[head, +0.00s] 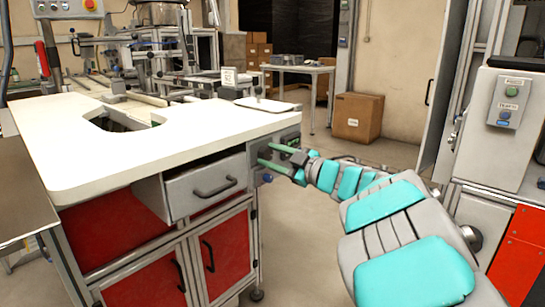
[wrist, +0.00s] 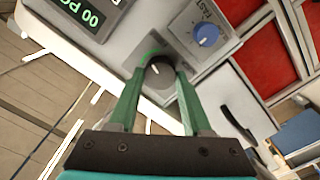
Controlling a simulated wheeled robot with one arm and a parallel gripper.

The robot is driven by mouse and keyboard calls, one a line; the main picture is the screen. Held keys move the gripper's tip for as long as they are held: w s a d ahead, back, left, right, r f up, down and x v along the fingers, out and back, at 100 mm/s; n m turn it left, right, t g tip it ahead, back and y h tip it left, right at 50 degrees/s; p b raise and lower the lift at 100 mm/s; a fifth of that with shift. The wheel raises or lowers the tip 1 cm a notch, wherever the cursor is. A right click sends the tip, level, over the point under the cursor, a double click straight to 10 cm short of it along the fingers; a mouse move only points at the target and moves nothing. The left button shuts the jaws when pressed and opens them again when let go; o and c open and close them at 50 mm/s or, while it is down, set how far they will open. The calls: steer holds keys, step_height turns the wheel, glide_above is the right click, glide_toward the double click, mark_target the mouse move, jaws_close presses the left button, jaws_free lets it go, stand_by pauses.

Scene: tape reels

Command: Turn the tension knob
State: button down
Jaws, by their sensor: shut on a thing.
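A dark round knob (wrist: 158,72) with a pale pointer line sits on a grey control panel (wrist: 183,52). A green arc shows along its upper edge. My gripper (wrist: 157,76) has its green fingers on either side of this knob and is shut on it. No label for the knob is readable. In the head view my gripper (head: 264,155) reaches the panel at the right end of the white table; the dark knob is not clear there. A blue knob (wrist: 207,35) beside a "FAST" label is to the right, apart from the fingers.
A display (wrist: 85,12) with green characters is at the upper left of the wrist view. The white tabletop (head: 90,150) is above a grey drawer (head: 205,188) and red cabinet doors (head: 228,248). A cardboard box (head: 357,116) stands on open floor behind.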

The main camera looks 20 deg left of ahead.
steer(key=shift+c, duration=1.7)
jaws_free()
steer(key=shift+f, duration=0.1)
steer(key=v, duration=0.7)
steer(key=shift+s+d+b, duration=0.15)
steer(key=shift+d+b, duration=0.2)
